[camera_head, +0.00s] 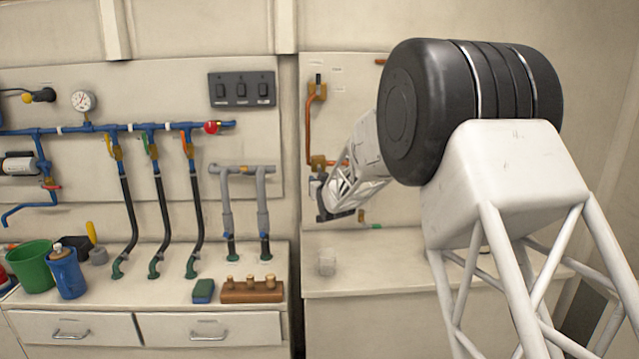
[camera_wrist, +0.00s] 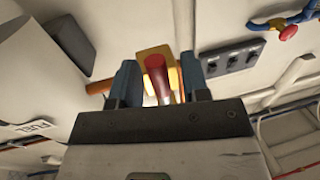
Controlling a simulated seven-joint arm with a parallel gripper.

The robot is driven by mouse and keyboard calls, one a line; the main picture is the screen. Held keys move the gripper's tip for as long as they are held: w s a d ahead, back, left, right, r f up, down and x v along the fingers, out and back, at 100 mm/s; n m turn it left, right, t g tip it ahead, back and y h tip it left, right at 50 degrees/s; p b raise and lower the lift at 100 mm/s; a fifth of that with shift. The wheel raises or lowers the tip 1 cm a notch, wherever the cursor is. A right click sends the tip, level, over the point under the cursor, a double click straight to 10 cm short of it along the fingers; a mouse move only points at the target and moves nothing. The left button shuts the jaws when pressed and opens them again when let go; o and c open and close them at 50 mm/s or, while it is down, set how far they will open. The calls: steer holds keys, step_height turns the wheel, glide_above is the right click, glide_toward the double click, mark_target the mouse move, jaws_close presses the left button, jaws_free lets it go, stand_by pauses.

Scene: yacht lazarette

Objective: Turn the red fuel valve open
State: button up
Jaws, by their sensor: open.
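The red fuel valve's handle (camera_wrist: 157,75), red with a yellow edge, shows in the wrist view between my two blue fingers. My gripper (camera_wrist: 158,82) is open around it, with a finger on each side; I cannot tell whether either finger touches it. In the head view my gripper (camera_head: 319,188) is close to the right wall panel, at the lower end of a copper pipe (camera_head: 310,115) with a brass fitting (camera_head: 320,162). The red handle is not clear there, because my gripper and wrist are in front of it.
A black switch panel (camera_head: 242,89) is up and left of my gripper. A blue manifold (camera_head: 110,130) with several coloured levers and a red knob (camera_head: 212,127) is further left. A clear cup (camera_head: 327,262) stands on the counter (camera_head: 390,281) below my gripper. That counter is otherwise mostly bare.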

steer(key=shift+c, duration=0.3)
jaws_close()
steer(key=shift+d+n, duration=0.15)
steer(key=shift+n, duration=0.25)
steer(key=shift+d+r+n+g+h, duration=0.3)
steer(key=shift+d+r+n+h, duration=0.35)
steer(key=shift+n, duration=1.85)
steer(key=shift+d+r+n+g+h, duration=0.3)
steer(key=shift+d+r+n+h, duration=0.35)
steer(key=shift+n, duration=1.85)
steer(key=shift+d+r+n+g+h, duration=0.35)
steer(key=shift+d+r+n, duration=0.4)
steer(key=shift+n, duration=1.75)
steer(key=shift+r, duration=0.1)
